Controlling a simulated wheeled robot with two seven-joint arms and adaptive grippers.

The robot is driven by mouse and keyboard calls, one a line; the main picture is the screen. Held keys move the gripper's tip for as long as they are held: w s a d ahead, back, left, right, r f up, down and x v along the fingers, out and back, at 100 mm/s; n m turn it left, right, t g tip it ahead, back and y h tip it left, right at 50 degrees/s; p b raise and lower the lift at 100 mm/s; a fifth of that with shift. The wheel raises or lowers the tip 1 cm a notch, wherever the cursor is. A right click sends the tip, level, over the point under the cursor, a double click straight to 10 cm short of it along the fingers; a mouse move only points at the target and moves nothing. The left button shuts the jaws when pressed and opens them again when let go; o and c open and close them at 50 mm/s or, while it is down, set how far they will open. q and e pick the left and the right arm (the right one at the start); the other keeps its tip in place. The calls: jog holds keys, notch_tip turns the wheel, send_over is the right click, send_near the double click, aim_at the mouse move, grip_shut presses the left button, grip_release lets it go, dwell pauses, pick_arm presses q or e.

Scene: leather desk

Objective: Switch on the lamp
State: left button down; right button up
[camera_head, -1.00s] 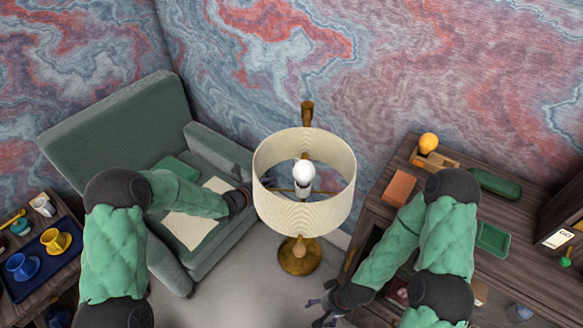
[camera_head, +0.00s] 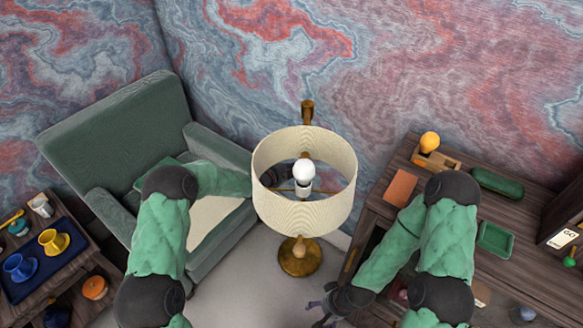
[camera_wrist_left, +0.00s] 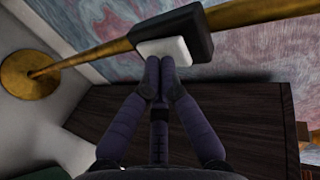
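The lamp has a cream shade (camera_head: 305,215), a white bulb (camera_head: 303,172) and a round brass base (camera_head: 300,262); I cannot tell whether the bulb is lit. In the left wrist view its brass pole (camera_wrist_left: 95,57) carries a dark switch box (camera_wrist_left: 200,32) with a white button (camera_wrist_left: 165,49). My left gripper (camera_wrist_left: 160,62) is shut and empty, its fingertips at the button's lower edge, seemingly touching it. In the head view the left hand is mostly hidden by the shade. My right gripper (camera_head: 322,306) is open and empty, low beside the right desk.
A green armchair (camera_head: 115,130) stands left of the lamp. A wooden desk (camera_head: 520,225) with small trays stands at the right. A side table holds a blue tray (camera_head: 40,262) with cups at the far left. Grey floor is clear around the lamp base.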

dwell(0.3)
pick_arm(q)
jog(key=shift+w+d+r+g+y+p, duration=0.2)
jog(key=shift+w+d+g+y+p, duration=0.15)
jog(key=shift+p, duration=0.25)
jog(key=shift+r, duration=0.8)
